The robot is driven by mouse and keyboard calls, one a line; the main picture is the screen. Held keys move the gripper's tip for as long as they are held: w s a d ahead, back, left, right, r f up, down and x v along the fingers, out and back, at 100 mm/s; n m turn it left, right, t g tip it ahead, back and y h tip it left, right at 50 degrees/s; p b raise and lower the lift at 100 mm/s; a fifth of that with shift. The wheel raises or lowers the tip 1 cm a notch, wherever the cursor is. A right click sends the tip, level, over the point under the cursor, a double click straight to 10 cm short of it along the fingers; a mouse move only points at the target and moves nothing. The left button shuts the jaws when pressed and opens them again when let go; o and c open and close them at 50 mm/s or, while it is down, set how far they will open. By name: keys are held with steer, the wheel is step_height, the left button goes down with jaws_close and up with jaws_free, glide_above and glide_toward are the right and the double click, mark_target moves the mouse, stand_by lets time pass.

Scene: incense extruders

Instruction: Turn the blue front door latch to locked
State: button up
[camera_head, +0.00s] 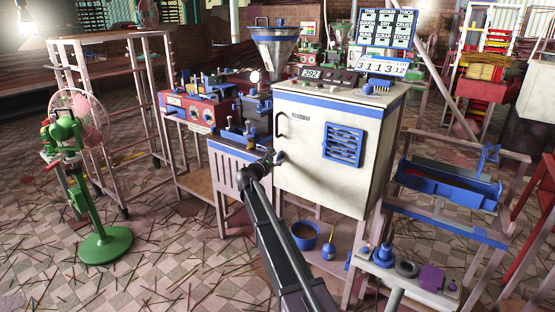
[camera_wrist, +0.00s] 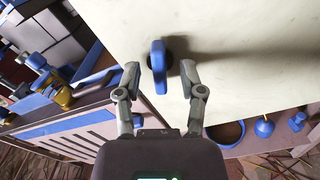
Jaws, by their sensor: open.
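The blue latch (camera_wrist: 158,67) stands out from the white cabinet door in the wrist view. Its long side runs nearly up and down in that picture, and it casts a shadow to the right. My gripper (camera_wrist: 160,72) is open, with one finger on each side of the latch and a visible gap to both. In the head view my gripper (camera_head: 271,160) is at the lower left of the white front door (camera_head: 312,155). There my gripper mostly covers the latch, so its angle cannot be told.
A dark door handle (camera_head: 280,125) is above my gripper. A blue vent grille (camera_head: 343,144) is on the door. A blue bucket (camera_head: 304,236) stands below the cabinet. A red machine (camera_head: 196,108) is on the bench to the left. A green fan (camera_head: 80,130) stands far left.

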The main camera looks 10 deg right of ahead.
steer(key=v, duration=1.2)
steer(key=shift+d, duration=0.15)
steer(key=s+d+f+m+g+y, duration=0.2)
steer(key=s+d+f+m+g, duration=0.2)
steer(key=s+d+f+m, duration=0.4)
steer(key=s+d+f+m+g+y, duration=0.3)
steer(key=s+f+m+g, duration=0.15)
steer(key=s, duration=0.65)
steer(key=s+a+f+m+g+y, duration=0.1)
steer(key=s+f+m+y, duration=0.15)
steer(key=s, duration=0.35)
steer(key=s+a+f+m+g+y, duration=0.1)
steer(key=s+m+g+y, duration=0.1)
steer(key=s+m, duration=0.3)
steer(key=s+a+f+m+g+y, duration=0.1)
steer(key=s+f+m+y, duration=0.15)
steer(key=s, duration=0.55)
step_height(320, 180, up, 33)
steer(key=p, duration=3.3)
steer(key=shift+y, duration=0.4)
steer(key=shift+w+d, duration=0.1)
